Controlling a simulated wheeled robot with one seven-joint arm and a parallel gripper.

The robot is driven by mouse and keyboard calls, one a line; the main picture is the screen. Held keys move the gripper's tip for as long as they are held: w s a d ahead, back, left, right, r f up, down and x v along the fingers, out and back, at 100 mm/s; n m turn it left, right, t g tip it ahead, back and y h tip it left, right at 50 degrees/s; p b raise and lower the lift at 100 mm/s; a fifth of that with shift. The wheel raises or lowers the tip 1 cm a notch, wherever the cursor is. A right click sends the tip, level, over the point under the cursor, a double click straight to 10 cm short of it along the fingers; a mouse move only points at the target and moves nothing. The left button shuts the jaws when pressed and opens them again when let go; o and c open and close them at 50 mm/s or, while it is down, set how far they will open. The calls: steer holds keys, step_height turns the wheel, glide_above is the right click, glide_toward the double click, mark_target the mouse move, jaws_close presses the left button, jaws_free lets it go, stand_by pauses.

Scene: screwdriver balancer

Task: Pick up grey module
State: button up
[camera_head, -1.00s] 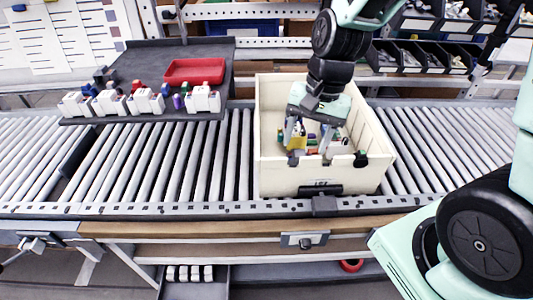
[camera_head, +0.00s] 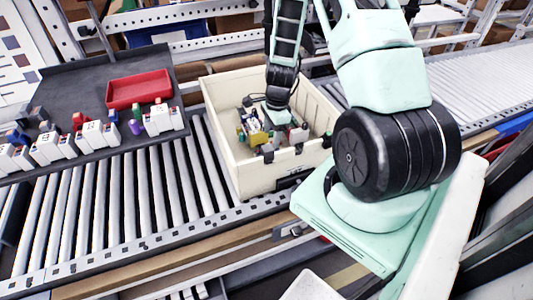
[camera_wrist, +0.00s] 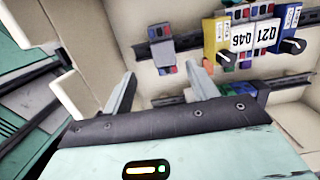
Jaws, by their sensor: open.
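A small grey module (camera_wrist: 161,48) with blue and red spots at its ends sits on a dark rail inside the cream bin (camera_wrist: 75,40), at the upper middle of the wrist view. My gripper (camera_wrist: 162,88) is open and empty. Its two fingers are spread below the grey module in the picture, apart from it. In the head view my gripper (camera_head: 278,138) reaches down into the bin (camera_head: 262,180). There the grey module cannot be told apart from the gripper and the other parts.
A yellow module (camera_wrist: 216,38), white numbered modules and a blue module (camera_wrist: 289,27) stand right of the grey one. Another dark rail runs below them. The bin walls surround the gripper. A dark tray (camera_head: 85,85) with a red box (camera_head: 138,90) and several white modules stands left.

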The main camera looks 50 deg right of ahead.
mark_target(268, 148)
steer(key=f, duration=0.4)
steer(key=shift+w+a+p, duration=0.1)
steer(key=shift+a+p, duration=0.1)
steer(key=shift+p, duration=0.1)
steer(key=shift+w+a+f+p, duration=0.15)
steer(key=shift+f+p, duration=0.25)
steer(key=shift+f, duration=0.45)
steer(key=shift+w+f+p, duration=0.2)
steer(key=shift+f+p, duration=0.2)
steer(key=shift+f, duration=0.5)
steer(key=shift+w+a+f+p, duration=0.15)
steer(key=shift+f+p, duration=0.25)
steer(key=shift+f, duration=0.45)
steer(key=shift+d, duration=0.1)
steer(key=shift+c, duration=0.4)
jaws_close()
step_height(268, 148, up, 10)
steer(key=shift+f+b, duration=0.15)
steer(key=shift+b, duration=1.05)
step_height(268, 148, up, 8)
steer(key=p, duration=0.6)
